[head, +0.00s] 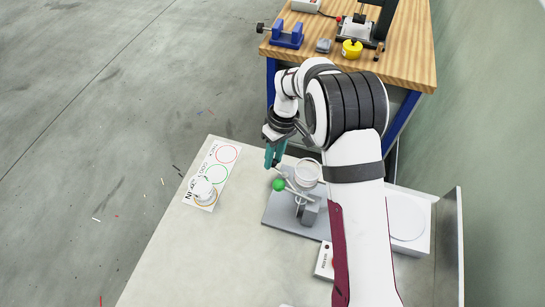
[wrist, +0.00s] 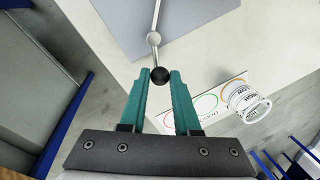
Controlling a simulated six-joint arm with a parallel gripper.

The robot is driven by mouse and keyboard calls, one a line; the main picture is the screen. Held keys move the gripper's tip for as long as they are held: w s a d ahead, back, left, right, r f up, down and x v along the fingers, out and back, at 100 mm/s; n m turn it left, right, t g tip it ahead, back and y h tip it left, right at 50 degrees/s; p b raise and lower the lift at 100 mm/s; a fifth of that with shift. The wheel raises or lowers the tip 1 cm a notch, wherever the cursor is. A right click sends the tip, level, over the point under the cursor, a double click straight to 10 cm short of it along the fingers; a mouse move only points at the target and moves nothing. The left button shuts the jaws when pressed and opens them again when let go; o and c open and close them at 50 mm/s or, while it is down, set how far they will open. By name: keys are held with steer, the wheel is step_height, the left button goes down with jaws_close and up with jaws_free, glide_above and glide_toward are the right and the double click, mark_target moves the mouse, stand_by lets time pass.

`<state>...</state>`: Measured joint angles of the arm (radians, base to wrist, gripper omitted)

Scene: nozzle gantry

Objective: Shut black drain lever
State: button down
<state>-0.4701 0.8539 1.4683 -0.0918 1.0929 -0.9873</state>
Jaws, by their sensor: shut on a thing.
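My gripper (head: 275,158) has teal fingers and reaches down beside the fixture on the grey base plate (head: 281,214). In the wrist view, the black ball knob of the drain lever (wrist: 160,75) sits between the fingertips (wrist: 161,78), and the gripper is shut on it. The lever's thin metal rod (wrist: 155,55) runs up from the knob to a small grey joint (wrist: 153,38). In the head view the black knob is hidden by the fingers. A green ball knob (head: 278,184) on another rod is just below the fingers. A white cup (head: 307,172) stands on the fixture.
A white card (head: 211,168) with coloured rings lies to the left, with a white labelled container (head: 204,191) on its near end. A white box (head: 407,220) is at the right. A small labelled box (head: 325,260) lies in front. The front-left table top (head: 190,255) is clear.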

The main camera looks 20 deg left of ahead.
steer(key=m, duration=0.1)
steer(key=w+m, duration=0.1)
steer(key=m, duration=0.1)
steer(key=d+m, duration=0.1)
steer(key=shift+w+m+t+y, duration=0.2)
steer(key=shift+m+t+y, duration=0.1)
steer(key=m, duration=0.1)
steer(key=d+m, duration=0.1)
steer(key=m, duration=0.1)
steer(key=shift+w+r+m+t, duration=0.1)
steer(key=shift+w+m+t, duration=0.2)
steer(key=shift+w, duration=0.05)
steer(key=shift+w+d+m+t, duration=0.1)
steer(key=shift+d+m+t, duration=0.3)
steer(key=shift+m, duration=1.05)
steer(key=shift+w+d+m+t, duration=0.1)
steer(key=shift+d+m, duration=0.55)
steer(key=shift+m, duration=0.8)
steer(key=c, duration=0.6)
jaws_free()
steer(key=shift+s, duration=0.1)
steer(key=shift+c, duration=0.2)
steer(key=d+r, duration=0.3)
steer(key=r, duration=1.2)
steer(key=shift+s+r, duration=0.2)
steer(key=shift+s, duration=0.1)
